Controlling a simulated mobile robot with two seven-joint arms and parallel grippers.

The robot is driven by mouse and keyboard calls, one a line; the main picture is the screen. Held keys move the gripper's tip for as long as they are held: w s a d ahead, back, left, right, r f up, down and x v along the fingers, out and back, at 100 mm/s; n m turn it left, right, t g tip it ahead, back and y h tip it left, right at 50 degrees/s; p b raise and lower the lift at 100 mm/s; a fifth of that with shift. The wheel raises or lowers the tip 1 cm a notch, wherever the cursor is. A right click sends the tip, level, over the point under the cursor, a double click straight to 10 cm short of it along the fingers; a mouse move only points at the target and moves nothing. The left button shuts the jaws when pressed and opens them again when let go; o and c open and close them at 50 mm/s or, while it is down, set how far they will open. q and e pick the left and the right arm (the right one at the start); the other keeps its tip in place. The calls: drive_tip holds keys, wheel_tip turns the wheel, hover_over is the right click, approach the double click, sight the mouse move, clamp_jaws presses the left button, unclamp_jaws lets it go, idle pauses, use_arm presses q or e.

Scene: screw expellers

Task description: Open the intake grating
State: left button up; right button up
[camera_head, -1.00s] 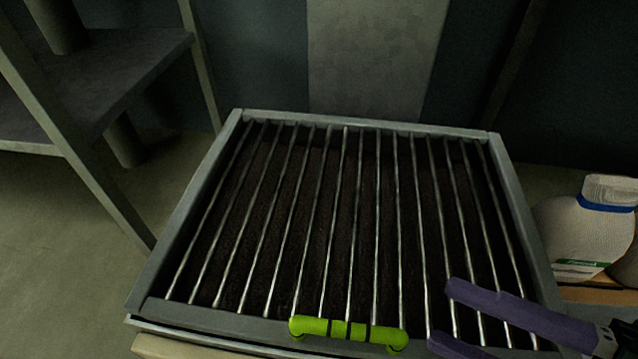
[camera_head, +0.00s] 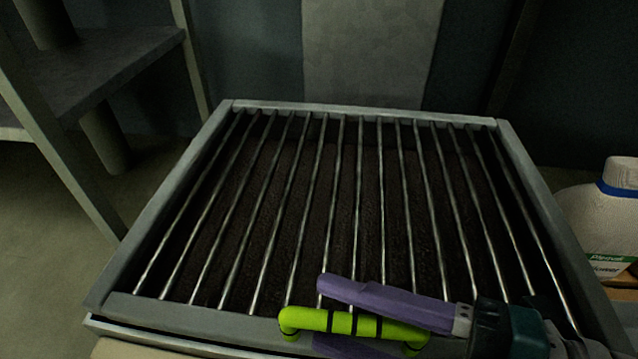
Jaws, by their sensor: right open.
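The intake grating (camera_head: 345,200) is a grey metal frame with several parallel bars over a dark interior, lying closed in the middle of the view. A lime green handle (camera_head: 330,322) with dark bands is fixed along its front edge. My right gripper (camera_head: 325,315) comes in from the right with purple fingers. It is open, one finger above and behind the handle and the other below and in front, so the handle's right part lies between them. I cannot tell whether they touch it. The left gripper is not in view.
A white jug (camera_head: 605,225) with a blue collar stands to the right of the grating. A grey metal shelf frame (camera_head: 110,75) stands at the left. A light panel (camera_head: 370,55) rises behind the grating. Floor shows at the lower left.

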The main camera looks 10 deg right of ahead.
drive_tip(key=shift+c, duration=0.4)
clamp_jaws()
idle(1.0)
